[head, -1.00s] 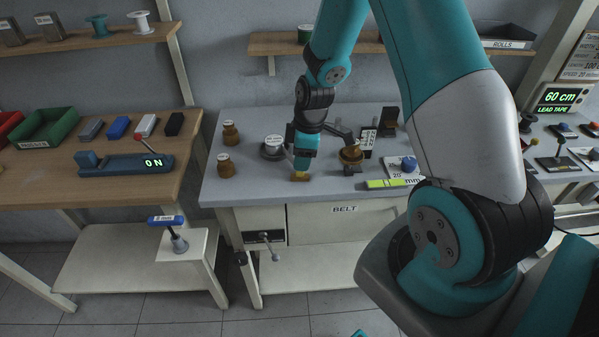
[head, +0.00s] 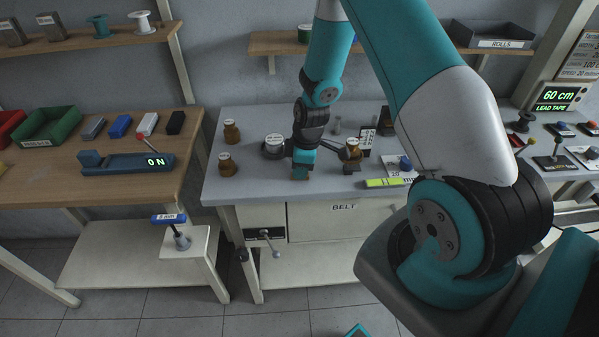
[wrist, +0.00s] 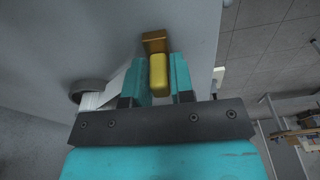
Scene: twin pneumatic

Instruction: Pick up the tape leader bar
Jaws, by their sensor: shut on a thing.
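The tape leader bar, a small yellow block (wrist: 158,75), shows in the wrist view between the two teal fingers of my gripper (wrist: 159,82). The fingers are shut on it. A brass-coloured piece (wrist: 155,41) stands just beyond its far end. In the head view my gripper (head: 300,172) points down at the front edge of the grey bench (head: 245,188), and the bar is hidden by the fingers. A white strip (wrist: 105,93) runs from beside the fingers to a dark round base (wrist: 90,90) on the left in the wrist view.
A white-topped roll (head: 274,143) stands just left of my gripper. A brown bottle (head: 352,152) on a dark block stands close on its right. Two more brown bottles stand at the bench's left end. A yellow-green level (head: 384,183) lies to the right.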

